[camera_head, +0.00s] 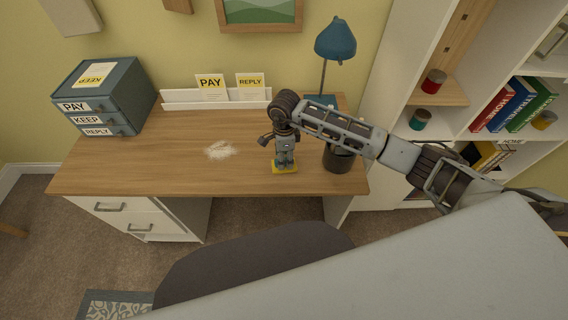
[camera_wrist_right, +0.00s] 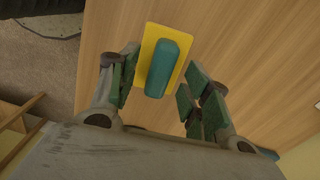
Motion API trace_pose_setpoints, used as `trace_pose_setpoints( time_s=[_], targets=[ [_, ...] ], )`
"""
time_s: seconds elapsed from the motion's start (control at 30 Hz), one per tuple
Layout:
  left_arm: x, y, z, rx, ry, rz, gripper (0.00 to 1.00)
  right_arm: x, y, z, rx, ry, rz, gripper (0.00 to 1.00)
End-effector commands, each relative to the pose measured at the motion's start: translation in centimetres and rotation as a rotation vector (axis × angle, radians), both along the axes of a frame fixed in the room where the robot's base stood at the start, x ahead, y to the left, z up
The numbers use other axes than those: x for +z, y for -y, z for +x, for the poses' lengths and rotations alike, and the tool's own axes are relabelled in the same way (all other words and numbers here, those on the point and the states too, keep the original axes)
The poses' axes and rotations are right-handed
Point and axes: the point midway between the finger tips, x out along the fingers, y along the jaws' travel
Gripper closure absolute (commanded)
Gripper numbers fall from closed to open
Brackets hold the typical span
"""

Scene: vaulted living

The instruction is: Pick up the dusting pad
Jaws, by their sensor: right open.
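The dusting pad (camera_wrist_right: 157,64) has a yellow base and a raised teal handle. It lies on the wooden desk (camera_head: 130,178) near the front edge. In the head view only a yellow strip of the dusting pad (camera_head: 284,172) shows under my right gripper (camera_head: 285,163), which points down over it. In the right wrist view my right gripper (camera_wrist_right: 158,98) is open, with its fingers apart on either side of the pad's near end. I cannot tell how far the fingertips are above the desk. My left gripper is not in view.
A dark cup (camera_head: 340,158) stands on the desk just right of my right gripper. A pale dust patch (camera_head: 219,150) lies left of it. A drawer box (camera_head: 106,96), a white letter rack (camera_head: 215,101) and a blue lamp (camera_head: 335,40) stand behind. A chair (camera_head: 250,262) is in front.

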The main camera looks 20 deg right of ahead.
Motion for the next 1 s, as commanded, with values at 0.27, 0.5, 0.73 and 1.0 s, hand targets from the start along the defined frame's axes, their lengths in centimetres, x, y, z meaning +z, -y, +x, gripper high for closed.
trace_pose_setpoints(
  time_s=[0.27, 0.5, 0.73, 1.0],
  targets=[
    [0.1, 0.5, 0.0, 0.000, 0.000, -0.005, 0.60, -1.9, 0.0, 0.0, 0.000, 0.000, 0.001, 0.52],
    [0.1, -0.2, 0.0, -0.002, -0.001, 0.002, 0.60, -1.9, 0.0, 0.1, 0.001, 0.001, 0.000, 0.52],
    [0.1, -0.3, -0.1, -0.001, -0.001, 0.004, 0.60, -1.9, 0.0, 0.0, 0.001, 0.001, 0.000, 0.56],
    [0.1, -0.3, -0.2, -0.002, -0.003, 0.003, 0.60, -1.9, 0.0, 0.0, 0.000, 0.001, 0.000, 0.90]
  ],
)
